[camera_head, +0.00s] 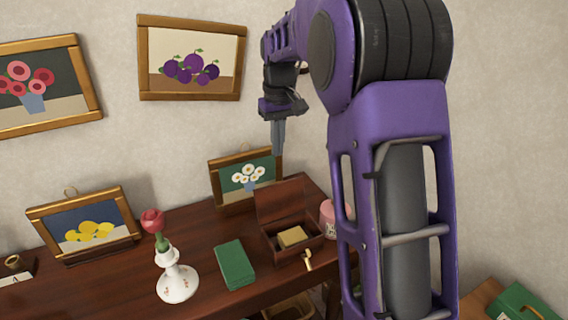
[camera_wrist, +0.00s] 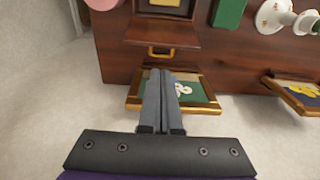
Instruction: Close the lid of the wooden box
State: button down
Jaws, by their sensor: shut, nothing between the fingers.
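The wooden box (camera_head: 291,247) stands on the dark wooden table with its lid (camera_head: 280,201) raised open at the back. A yellowish block (camera_head: 292,236) lies inside the box. In the wrist view the open lid (camera_wrist: 163,33) is near the top, with a brass handle (camera_wrist: 160,51) at its edge, and the box (camera_wrist: 165,13) is partly cut off. My gripper (camera_head: 278,152) is shut and empty, pointing down above and behind the lid, apart from it. Its fingers (camera_wrist: 161,72) overlap the framed flower picture in the wrist view.
A framed white-flower picture (camera_head: 228,174) leans against the wall beside the lid. A green book (camera_head: 235,264) and a white vase (camera_head: 176,280) with a rose stand left of the box. A pink jar (camera_head: 328,214) is at its right, partly hidden by my arm.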

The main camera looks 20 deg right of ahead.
jog(key=b, duration=0.2)
send_near(278, 197)
jog(key=w+f, duration=0.4)
jog(key=f, duration=0.1)
jog(key=shift+d+f, duration=0.15)
jog(key=shift+f, duration=0.05)
